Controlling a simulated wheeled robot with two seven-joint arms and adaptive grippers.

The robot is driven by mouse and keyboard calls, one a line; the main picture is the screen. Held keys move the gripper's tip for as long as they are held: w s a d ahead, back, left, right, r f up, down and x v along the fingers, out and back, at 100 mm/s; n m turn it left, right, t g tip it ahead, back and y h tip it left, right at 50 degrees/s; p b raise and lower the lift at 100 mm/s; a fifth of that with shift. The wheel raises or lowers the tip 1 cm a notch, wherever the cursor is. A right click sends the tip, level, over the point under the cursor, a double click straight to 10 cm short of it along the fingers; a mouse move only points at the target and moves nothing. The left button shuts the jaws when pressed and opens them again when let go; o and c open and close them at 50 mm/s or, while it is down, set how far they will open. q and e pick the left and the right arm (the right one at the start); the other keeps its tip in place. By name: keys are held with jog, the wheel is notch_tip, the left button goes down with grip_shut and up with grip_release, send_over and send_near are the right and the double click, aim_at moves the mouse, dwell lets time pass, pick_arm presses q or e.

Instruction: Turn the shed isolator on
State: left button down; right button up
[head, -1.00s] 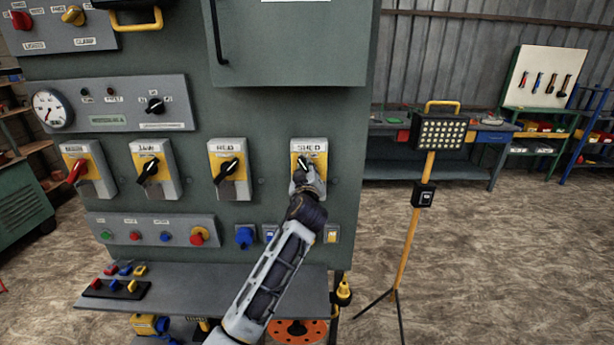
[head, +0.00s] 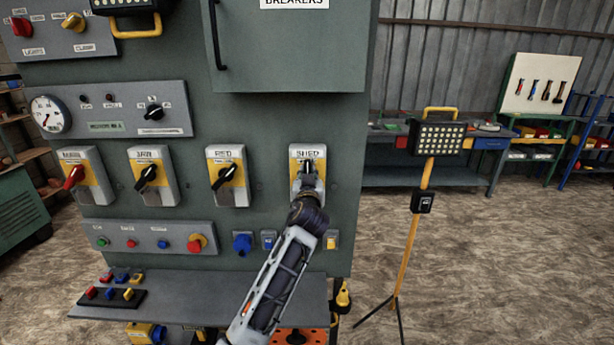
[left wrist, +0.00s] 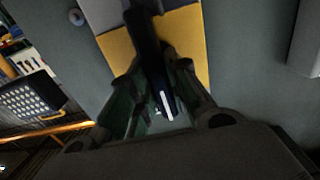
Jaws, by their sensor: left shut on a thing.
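The shed isolator (head: 316,153) is the rightmost of a row of yellow-and-grey rotary switches on the green cabinet. Its label reads SHED. My left gripper (head: 308,182) is in front of it, shut on its black handle. The handle now stands about upright in the head view, partly hidden by the fingers. In the left wrist view the black handle (left wrist: 148,45) runs between the two fingers (left wrist: 160,100), over the yellow plate (left wrist: 188,35). My right gripper is in neither view.
A button panel (head: 180,236) and a shelf (head: 215,290) lie below. A breaker box (head: 285,50) juts out above. A work light (head: 438,138) on a tripod stands right.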

pick_arm(q)
jog(key=m, duration=0.1)
jog(key=m+p, duration=0.1)
jog(key=m, duration=0.3)
jog(key=shift+d+f, duration=0.1)
jog(key=shift+d, duration=0.15)
jog(key=shift+d+f+m+p, duration=0.15)
jog(key=shift+m+p, duration=0.75)
jog(key=shift+m, duration=1.1)
jog(key=c, duration=1.4)
grip_release()
jog(key=shift+o, duration=0.2)
jog(key=shift+s, duration=0.1)
jog(key=s, duration=1.1)
jog(key=shift+s, duration=0.4)
